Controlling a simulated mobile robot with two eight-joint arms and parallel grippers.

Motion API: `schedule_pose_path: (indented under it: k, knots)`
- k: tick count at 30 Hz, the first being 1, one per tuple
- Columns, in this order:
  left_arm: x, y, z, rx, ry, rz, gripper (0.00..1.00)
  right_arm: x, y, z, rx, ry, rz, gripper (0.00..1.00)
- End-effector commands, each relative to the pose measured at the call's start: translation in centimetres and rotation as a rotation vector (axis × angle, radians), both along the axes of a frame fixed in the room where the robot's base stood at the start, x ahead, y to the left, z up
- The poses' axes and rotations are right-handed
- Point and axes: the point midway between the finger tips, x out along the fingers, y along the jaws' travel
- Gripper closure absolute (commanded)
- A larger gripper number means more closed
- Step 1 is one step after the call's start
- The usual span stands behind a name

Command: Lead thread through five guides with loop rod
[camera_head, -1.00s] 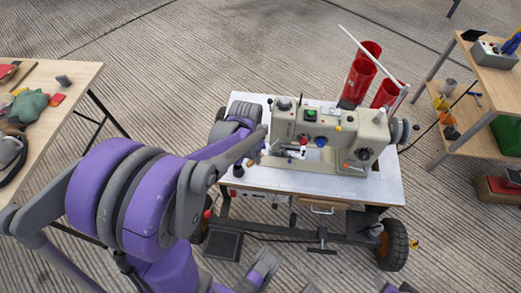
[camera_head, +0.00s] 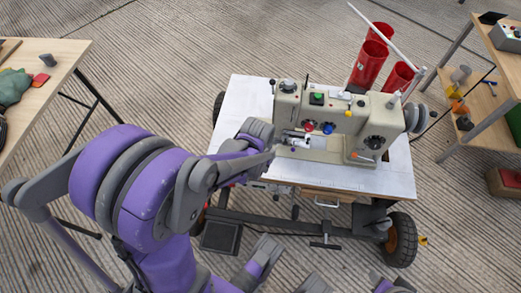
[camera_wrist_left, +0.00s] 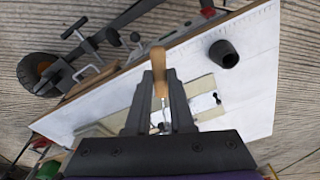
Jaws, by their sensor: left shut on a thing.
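The cream sewing machine (camera_head: 340,110) stands on a white-topped table (camera_head: 390,182). It carries colored knobs on its front, and its individual thread guides are too small to tell apart. My left gripper (camera_head: 272,150) is at the machine's left end, near the needle area. In the left wrist view my left gripper (camera_wrist_left: 159,78) is shut on the wooden handle (camera_wrist_left: 158,62) of a thin tool, apparently the loop rod. The thread cannot be made out.
Red cylinders (camera_head: 370,63) and a white pole stand behind the machine. A black cup-like piece (camera_wrist_left: 223,53) is on the tabletop in the left wrist view. A wooden table (camera_head: 60,50) is at left, and shelves (camera_head: 490,80) are at right.

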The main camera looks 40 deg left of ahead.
Motion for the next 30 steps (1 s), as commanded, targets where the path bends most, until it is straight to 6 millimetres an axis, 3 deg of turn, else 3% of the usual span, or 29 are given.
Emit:
schedule_pose_path:
  k: [1,4,21,30]
  knots:
    - [0.0,-0.5,-1.2,0.000,0.000,0.019,1.00,0.1,0.0,-0.9,0.000,0.003,0.000,0.44]
    - [0.1,-0.8,-1.7,0.000,-0.003,0.048,1.00,0.2,0.0,-1.2,0.000,0.003,0.000,0.44]
    - [5.0,0.2,-1.1,0.000,-0.004,0.053,1.00,0.2,0.0,-1.1,0.000,0.003,0.000,0.44]
    - [5.7,0.4,-1.0,0.000,-0.004,0.053,1.00,0.2,0.0,-1.1,0.000,0.003,0.000,0.44]
